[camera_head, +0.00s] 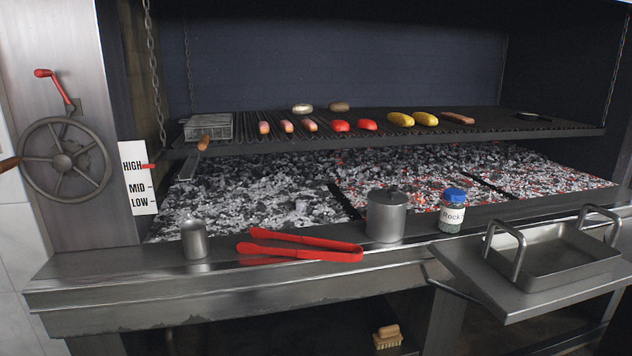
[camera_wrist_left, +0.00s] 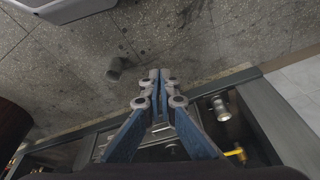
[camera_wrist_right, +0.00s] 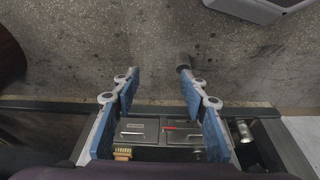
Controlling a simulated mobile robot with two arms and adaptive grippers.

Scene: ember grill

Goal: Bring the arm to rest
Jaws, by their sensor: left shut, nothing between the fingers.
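My left gripper (camera_wrist_left: 160,76) shows in the left wrist view with its blue fingers shut and nothing between them. It hangs over the speckled floor, apart from any object. My right gripper (camera_wrist_right: 157,72) shows in the right wrist view with its two fingers wide apart and empty, also over the floor. Neither gripper shows in the head view. On the grill's front ledge lie red tongs (camera_head: 300,250), with a metal cup (camera_head: 194,240), a lidded metal pot (camera_head: 386,216) and a blue-capped jar (camera_head: 452,212) beside them.
The grate (camera_head: 270,135) holds sausages, red and yellow vegetables above glowing coals. A crank wheel (camera_head: 64,160) is at left. A metal tray (camera_head: 555,262) sits on the right side shelf. Below are a brush (camera_head: 387,337) and drawers (camera_wrist_right: 135,132). The floor under both grippers is largely clear.

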